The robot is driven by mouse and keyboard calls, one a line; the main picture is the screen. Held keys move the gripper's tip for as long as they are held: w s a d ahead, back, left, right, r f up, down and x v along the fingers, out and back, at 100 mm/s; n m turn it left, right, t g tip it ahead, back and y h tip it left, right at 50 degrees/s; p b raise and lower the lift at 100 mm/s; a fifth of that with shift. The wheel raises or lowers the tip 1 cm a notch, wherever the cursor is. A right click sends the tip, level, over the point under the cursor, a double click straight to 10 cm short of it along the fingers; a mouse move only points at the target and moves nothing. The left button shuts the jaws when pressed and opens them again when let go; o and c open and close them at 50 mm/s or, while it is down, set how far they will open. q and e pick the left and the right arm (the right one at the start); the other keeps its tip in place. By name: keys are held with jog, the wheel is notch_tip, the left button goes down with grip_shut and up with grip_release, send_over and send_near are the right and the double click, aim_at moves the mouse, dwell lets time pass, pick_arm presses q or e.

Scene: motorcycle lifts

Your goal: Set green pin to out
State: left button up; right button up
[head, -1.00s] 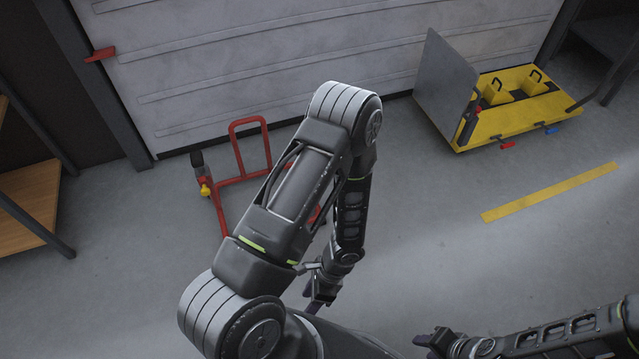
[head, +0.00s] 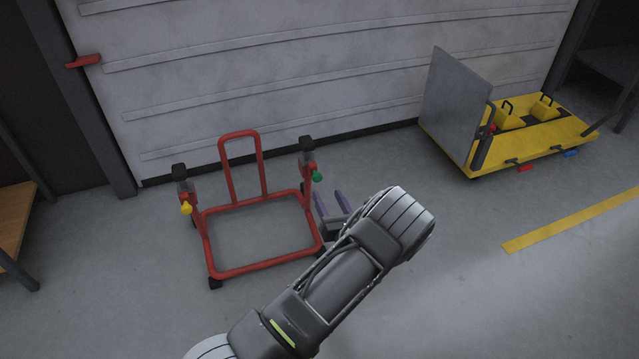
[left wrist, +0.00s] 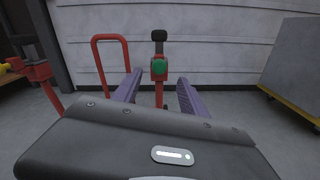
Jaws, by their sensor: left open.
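The green pin (head: 317,177) sticks out from the right post of a red motorcycle lift (head: 262,270) on the floor. In the left wrist view the green pin (left wrist: 159,68) shows as a round green knob, ahead of and between my fingers. My left gripper (head: 332,202) is open, its two purple fingers pointing toward the right post; the wrist view shows the gripper (left wrist: 155,90) with nothing between its fingers. The fingers look apart from the pin. My right gripper is not in view.
A yellow pin (head: 186,208) is on the lift's left post. A yellow cart (head: 530,140) with an upright grey panel (head: 455,105) stands at the right. A pale ribbed door (head: 300,60) closes off the back.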

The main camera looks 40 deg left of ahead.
aim_at(318, 179)
pick_arm(q)
jog(key=b+x, duration=0.1)
jog(key=x, duration=0.2)
jog(key=b+x, duration=0.2)
jog(key=x, duration=0.1)
jog(key=shift+w+a+f, duration=0.2)
jog(key=shift+a, duration=0.15)
jog(key=shift+w+a+r, duration=0.15)
jog(key=shift+w+a, duration=0.15)
jog(key=shift+a, duration=0.1)
grip_shut()
